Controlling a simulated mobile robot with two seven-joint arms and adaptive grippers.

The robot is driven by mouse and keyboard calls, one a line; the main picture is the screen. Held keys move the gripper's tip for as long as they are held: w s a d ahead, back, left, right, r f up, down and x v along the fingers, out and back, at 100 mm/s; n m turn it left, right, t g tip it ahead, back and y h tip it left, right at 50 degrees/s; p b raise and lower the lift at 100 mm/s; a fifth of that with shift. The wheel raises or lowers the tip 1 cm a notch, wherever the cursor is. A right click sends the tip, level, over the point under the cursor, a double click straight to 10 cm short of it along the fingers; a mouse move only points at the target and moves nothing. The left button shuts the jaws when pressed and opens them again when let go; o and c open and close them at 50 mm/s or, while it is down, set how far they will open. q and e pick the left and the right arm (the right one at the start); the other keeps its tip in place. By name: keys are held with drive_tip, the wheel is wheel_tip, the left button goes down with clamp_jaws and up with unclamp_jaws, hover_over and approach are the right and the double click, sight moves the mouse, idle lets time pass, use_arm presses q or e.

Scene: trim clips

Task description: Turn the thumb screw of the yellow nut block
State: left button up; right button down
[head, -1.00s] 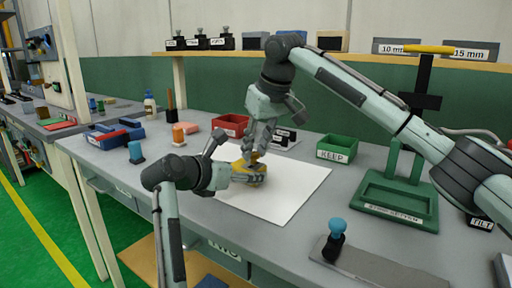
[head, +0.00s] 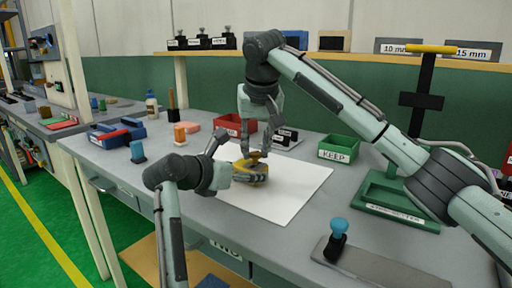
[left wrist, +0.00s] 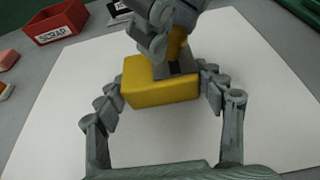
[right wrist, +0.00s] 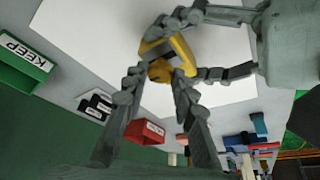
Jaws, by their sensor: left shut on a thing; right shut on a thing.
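The yellow nut block (head: 258,170) is over the white sheet on the bench; it also shows in the left wrist view (left wrist: 160,92). My left gripper (head: 246,176) is shut on the block, with one finger on each side of it (left wrist: 163,85). The yellow thumb screw (right wrist: 160,70) is on top of the block. My right gripper (head: 254,148) comes down from above and is shut on the thumb screw, one fingertip on each side of it (right wrist: 158,78). The right fingers hide most of the screw in the left wrist view.
The white sheet (head: 290,195) is otherwise clear. A red SCRAP bin (left wrist: 55,22) and black labelled pieces (head: 285,137) are behind it. A green KEEP bin (head: 338,149) and a green stand (head: 395,205) are to the right. A blue-knobbed tool (head: 337,235) is at front right.

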drive_tip(key=c, duration=1.2)
unclamp_jaws()
drive_tip(key=shift+r, duration=0.15)
drive_tip(key=v, duration=1.1)
drive_tip(key=shift+s+r, duration=0.25)
drive_tip(key=shift+r, duration=0.1)
use_arm(q)
drive_tip(key=o, duration=1.4)
